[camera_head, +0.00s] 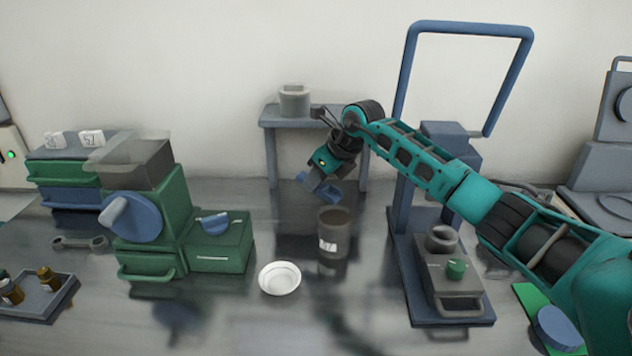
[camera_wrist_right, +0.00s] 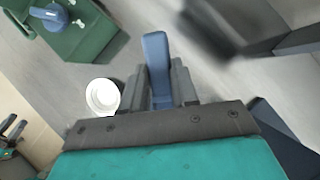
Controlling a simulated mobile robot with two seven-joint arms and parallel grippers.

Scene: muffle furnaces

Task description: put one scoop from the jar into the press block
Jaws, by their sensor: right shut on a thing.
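My right gripper (camera_head: 327,178) is shut on a blue scoop (camera_head: 318,188), held in the air above and slightly left of the jar. In the right wrist view the scoop (camera_wrist_right: 157,62) sticks out from between the dark fingers of the gripper (camera_wrist_right: 168,88); whether it holds anything cannot be told. The jar (camera_head: 334,246) is brown with a white label and stands upright on the bench, dark inside at its top. What looks like the press block (camera_head: 450,275), grey with a round collar and a green knob, sits on the blue press base to the right.
A white dish (camera_head: 280,278) lies left of the jar. A green machine (camera_head: 160,215) stands further left. A small blue-grey stand (camera_head: 270,124) behind bears a grey cup (camera_head: 295,100). The tall blue press frame (camera_head: 402,90) rises behind my right arm. The front middle bench is clear.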

